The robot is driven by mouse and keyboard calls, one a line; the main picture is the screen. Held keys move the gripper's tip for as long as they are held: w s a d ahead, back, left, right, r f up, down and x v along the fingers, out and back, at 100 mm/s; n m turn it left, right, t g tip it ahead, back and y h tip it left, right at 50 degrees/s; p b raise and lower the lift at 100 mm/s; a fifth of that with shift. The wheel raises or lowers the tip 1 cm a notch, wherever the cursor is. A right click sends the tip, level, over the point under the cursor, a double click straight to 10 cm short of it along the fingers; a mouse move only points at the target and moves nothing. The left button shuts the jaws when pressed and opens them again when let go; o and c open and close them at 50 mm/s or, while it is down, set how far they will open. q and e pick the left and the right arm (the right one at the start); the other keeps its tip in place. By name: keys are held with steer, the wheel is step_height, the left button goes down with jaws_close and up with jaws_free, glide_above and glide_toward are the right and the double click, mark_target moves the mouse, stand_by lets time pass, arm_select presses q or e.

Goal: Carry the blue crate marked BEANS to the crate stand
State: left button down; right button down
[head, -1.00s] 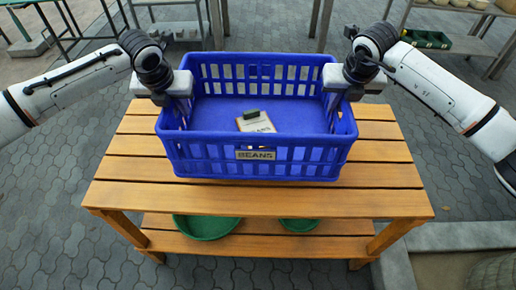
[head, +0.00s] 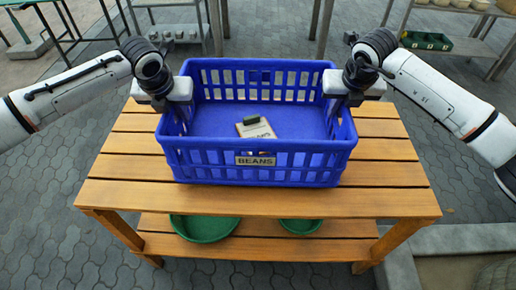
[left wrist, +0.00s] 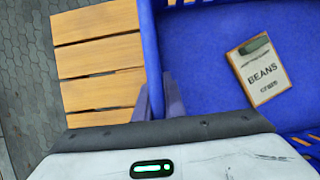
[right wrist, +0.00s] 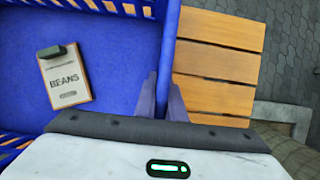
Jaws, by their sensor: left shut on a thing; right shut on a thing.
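The blue crate marked BEANS (head: 310,160) is upright over the wooden table, its label (head: 256,160) on the near side. I cannot tell whether its base touches the slats. A clipboard (head: 256,130) with a dark green clip lies on its floor; the left wrist view (left wrist: 260,75) shows BEANS on its sheet. My left gripper (head: 177,112) is shut on the crate's left wall, one finger inside and one outside, as the left wrist view (left wrist: 158,97) shows. My right gripper (head: 340,105) is shut likewise on the right wall, also in the right wrist view (right wrist: 162,97). I see no crate stand that I can identify.
The slatted wooden table (head: 256,203) has a lower shelf with green round trays (head: 205,228). Behind stand metal-legged tables; one at right bears a green bin (head: 425,41) and bowls (head: 470,4). A stone kerb (head: 455,238) lies at front right. Paving (head: 60,185) is open at left.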

arm_select(q)
steer(key=shift+a+f+b, duration=0.15)
steer(key=shift+f+b, duration=0.3)
steer(key=shift+f, duration=0.1)
arm_select(e)
steer(key=shift+d+f, duration=0.15)
steer(key=shift+f, duration=0.4)
arm_select(q)
steer(key=c, duration=2.1)
jaws_free()
arm_select(e)
steer(key=c, duration=2.1)
jaws_free()
arm_select(q)
steer(key=shift+o, duration=1.3)
arm_select(e)
steer(key=shift+o, duration=1.3)
arm_select(q)
steer(key=v, duration=1.2)
arm_select(e)
steer(key=shift+r, duration=0.1)
arm_select(q)
steer(key=shift+s, duration=0.1)
arm_select(e)
steer(key=v, duration=1.2)
steer(key=shift+s, duration=0.1)
